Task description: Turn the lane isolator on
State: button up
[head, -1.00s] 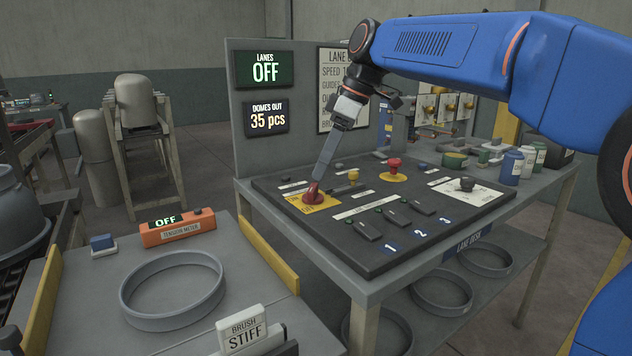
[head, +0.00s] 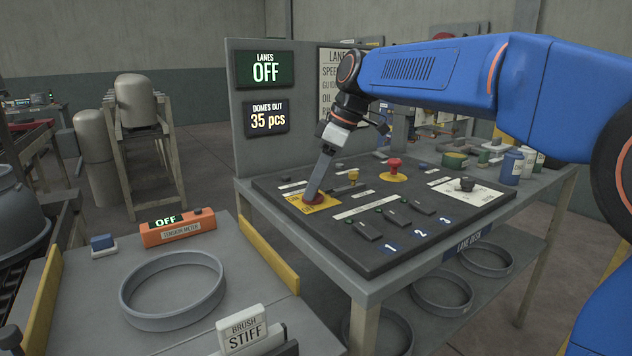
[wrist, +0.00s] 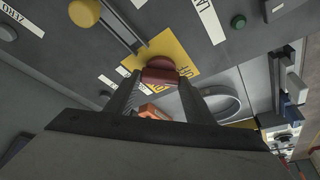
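The lane isolator seems to be the red rotary handle (head: 315,203) on a yellow plate (head: 331,202) at the panel's left front; it also shows in the wrist view (wrist: 161,76). My gripper (head: 316,192) points down at it. In the wrist view my gripper (wrist: 160,82) has one fingertip on each side of the handle, apparently touching it, so it looks shut on the handle. In the head view the fingers hide much of the handle, and its exact angle is unclear.
The dark panel (head: 300,235) also carries a yellow-knobbed slider (head: 352,176), a red mushroom button (head: 394,166), a black knob (head: 467,185) and several numbered switches. A bench at the front left holds a grey ring (head: 172,290) and an orange tension meter (head: 178,232).

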dwell(0.3)
jog(key=m+t, duration=0.1)
jog(key=m, duration=0.3)
jog(key=shift+s+a+m+t+h, duration=0.1)
jog(key=shift+s+m+t+h, duration=0.1)
jog(key=shift+m+t+h, duration=0.15)
jog(key=m, duration=0.2)
jog(key=m+t+h, duration=0.1)
jog(key=m, duration=0.1)
jog(key=shift+s+a+m+t, duration=0.1)
jog(key=shift+m+t, duration=0.15)
jog(key=shift+m, duration=0.1)
jog(key=m+h, duration=0.1)
jog(key=m, duration=0.1)
jog(key=m+h, duration=0.1)
jog(key=m, duration=0.1)
jog(key=shift+a+t, duration=0.15)
jog(key=shift+t, duration=0.15)
jog(key=shift+a+m+h, duration=0.1)
jog(key=shift+m+h, duration=0.65)
jog(key=shift+m, duration=1.45)
jog(key=o, duration=1.1)
jog(key=shift+c, duration=0.2)
